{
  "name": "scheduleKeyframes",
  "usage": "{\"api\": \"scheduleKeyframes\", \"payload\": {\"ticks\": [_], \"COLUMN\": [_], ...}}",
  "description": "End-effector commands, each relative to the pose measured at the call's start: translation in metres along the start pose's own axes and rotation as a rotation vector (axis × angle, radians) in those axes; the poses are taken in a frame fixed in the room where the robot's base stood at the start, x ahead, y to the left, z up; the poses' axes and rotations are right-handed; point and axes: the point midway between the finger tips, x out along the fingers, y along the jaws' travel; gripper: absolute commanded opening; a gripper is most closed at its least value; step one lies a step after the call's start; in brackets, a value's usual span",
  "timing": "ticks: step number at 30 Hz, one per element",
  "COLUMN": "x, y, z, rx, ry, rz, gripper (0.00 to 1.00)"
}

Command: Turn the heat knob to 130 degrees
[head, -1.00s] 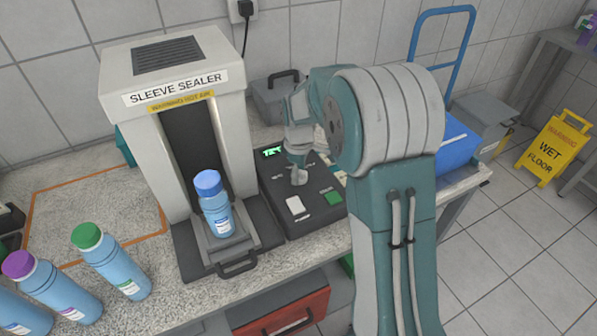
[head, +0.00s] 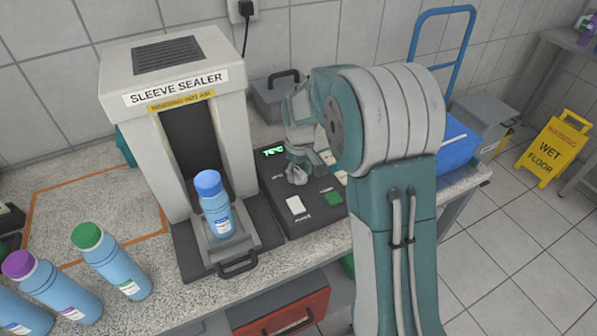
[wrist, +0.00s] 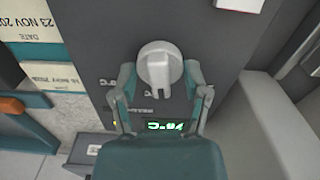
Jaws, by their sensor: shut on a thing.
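The heat knob (wrist: 160,62) is a round, pale grey dial with a raised bar, on the dark control panel (head: 319,221) right of the sleeve sealer. My gripper (wrist: 161,76) has one finger on each side of the knob in the wrist view and is shut on it. In the head view, my gripper (head: 298,174) is down at the panel and largely covers the knob. A green-lit display (head: 272,152) sits beside the knob. It also shows upside down in the wrist view (wrist: 165,126), and its digits are hard to read.
A blue-capped bottle (head: 216,207) stands in the sleeve sealer (head: 120,120). Several more bottles (head: 105,258) stand at left. A white switch (head: 295,205) and a green button (head: 333,198) are on the panel near my gripper. A grey box (head: 277,100) is behind.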

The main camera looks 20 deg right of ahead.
Motion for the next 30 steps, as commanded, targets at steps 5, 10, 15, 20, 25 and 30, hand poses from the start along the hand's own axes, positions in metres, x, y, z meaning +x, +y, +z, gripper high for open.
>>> {"api": "scheduleKeyframes", "payload": {"ticks": [5, 10, 15, 20, 25, 30], "x": [0.0029, 0.0029, 0.0029, 0.0029, 0.0029, 0.0017], "y": [0.0, -0.0004, -0.0008, -0.0011, -0.0015, -0.0016], "z": [0.0029, 0.0029, 0.0029, 0.0029, 0.0029, 0.0016], "rx": [0.079, 0.12, 0.133, 0.134, 0.133, 0.133], "ry": [-0.011, -0.011, -0.011, -0.011, -0.012, -0.007], "rz": [-0.001, -0.001, -0.001, -0.001, -0.001, 0.0], "gripper": [0.12, 0.12, 0.12, 0.12, 0.69, 0.94]}}
